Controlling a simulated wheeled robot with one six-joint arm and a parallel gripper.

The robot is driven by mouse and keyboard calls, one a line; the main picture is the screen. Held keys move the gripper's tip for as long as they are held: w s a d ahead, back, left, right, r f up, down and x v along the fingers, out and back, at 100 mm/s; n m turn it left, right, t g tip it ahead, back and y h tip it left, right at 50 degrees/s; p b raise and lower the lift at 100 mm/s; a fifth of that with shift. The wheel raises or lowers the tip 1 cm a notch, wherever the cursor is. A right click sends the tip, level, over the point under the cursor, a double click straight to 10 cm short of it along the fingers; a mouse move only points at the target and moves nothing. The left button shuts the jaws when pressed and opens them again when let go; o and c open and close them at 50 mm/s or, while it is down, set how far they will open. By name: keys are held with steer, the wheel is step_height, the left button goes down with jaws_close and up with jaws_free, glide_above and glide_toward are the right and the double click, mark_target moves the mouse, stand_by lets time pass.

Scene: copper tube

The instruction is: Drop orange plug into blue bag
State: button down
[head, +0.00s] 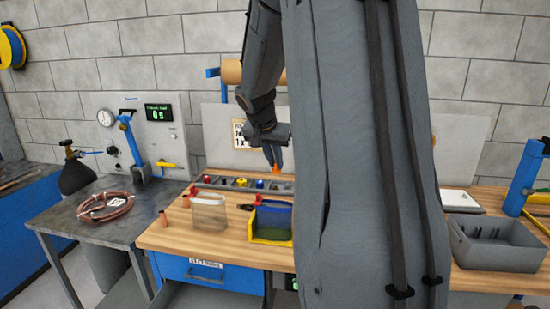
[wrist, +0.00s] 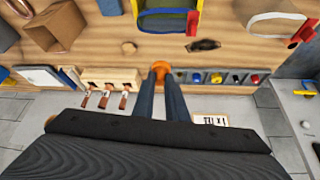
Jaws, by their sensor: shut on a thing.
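My gripper (head: 274,157) is shut on the orange plug (head: 276,170) and holds it above the back of the wooden bench. In the wrist view the plug (wrist: 160,68) shows between the fingertips of my gripper (wrist: 160,80). The blue bag (head: 272,218) stands on the bench in front of the plug and lower, with a yellow lower edge and a red clip. In the wrist view the blue bag (wrist: 145,4) is at the top, cut off by the frame. The plug is apart from the bag.
A pale tan bag (head: 208,212) stands left of the blue bag. A compartment tray (head: 222,183) with coloured plugs runs along the bench back. A grey bin (head: 490,249) is at right. Copper tube coil (head: 106,206) lies on the left table. My arm hides the bench middle.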

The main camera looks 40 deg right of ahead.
step_height(320, 180, down, 6)
steer(key=b, duration=0.2)
steer(key=shift+b, duration=0.4)
steer(key=c, duration=1.7)
jaws_free()
steer(key=shift+r, duration=0.1)
steer(key=shift+b+v, duration=1.05)
steer(key=shift+v, duration=2.8)
steer(key=shift+a, duration=0.1)
